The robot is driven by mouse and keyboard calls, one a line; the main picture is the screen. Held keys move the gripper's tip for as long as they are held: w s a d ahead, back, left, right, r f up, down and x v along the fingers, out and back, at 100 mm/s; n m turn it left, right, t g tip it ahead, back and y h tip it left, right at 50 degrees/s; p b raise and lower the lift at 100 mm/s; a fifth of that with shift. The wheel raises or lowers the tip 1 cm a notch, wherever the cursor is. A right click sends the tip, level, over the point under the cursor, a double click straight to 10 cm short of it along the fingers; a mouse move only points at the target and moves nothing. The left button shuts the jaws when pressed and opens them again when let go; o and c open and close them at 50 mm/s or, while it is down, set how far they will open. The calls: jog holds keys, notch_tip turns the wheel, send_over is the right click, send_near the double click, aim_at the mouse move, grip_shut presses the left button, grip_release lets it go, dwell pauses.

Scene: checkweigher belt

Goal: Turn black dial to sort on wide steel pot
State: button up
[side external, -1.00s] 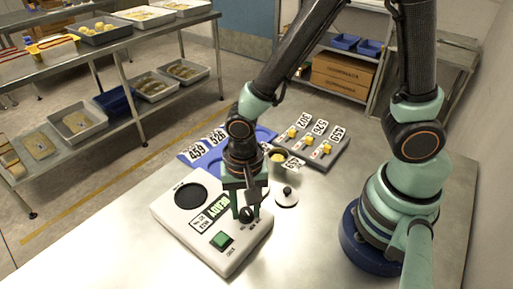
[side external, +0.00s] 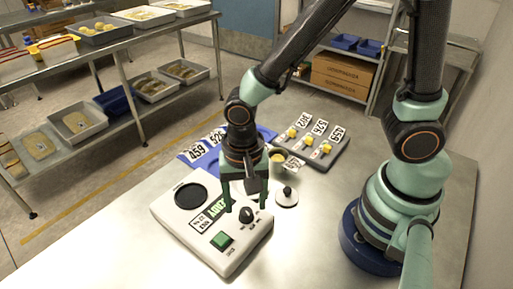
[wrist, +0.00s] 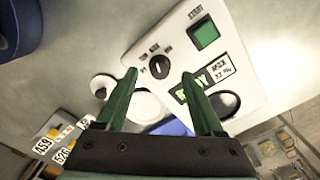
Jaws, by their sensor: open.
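The black dial (side external: 246,215) is on the white checkweigher panel (side external: 236,262), beside a green button (side external: 221,241). It also shows in the wrist view (wrist: 160,66), with small labels around it too small to read surely. My gripper (side external: 246,206) is open and empty, its green fingers above and either side of the dial; in the wrist view (wrist: 159,75) the dial shows between the fingertips. Contact with the dial is not visible. A pale round thing (wrist: 146,106) shows between the fingers; I cannot tell whether it is the wide steel pot.
A lid with a black knob (side external: 288,195) lies right of the panel. A small round container with yellow contents (side external: 277,157), a blue tray with number cards (side external: 205,160) and a grey holder with yellow pieces (side external: 330,160) stand behind. The front table is clear.

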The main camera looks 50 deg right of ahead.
aim_at(246, 210)
notch_tip(246, 210, up, 10)
jog(key=shift+f, duration=0.15)
dwell(0.4)
jog(key=w+d+r+n+t, duration=0.2)
jog(key=d+r+n, duration=0.2)
jog(key=d, duration=0.3)
jog(key=w+d+r+n+t, duration=0.1)
jog(key=d+r+n+t, duration=0.2)
jog(key=d, duration=0.5)
jog(key=shift+w+r+n+t, duration=0.35)
jog(key=shift+r+n, duration=0.35)
jog(key=shift+n, duration=0.3)
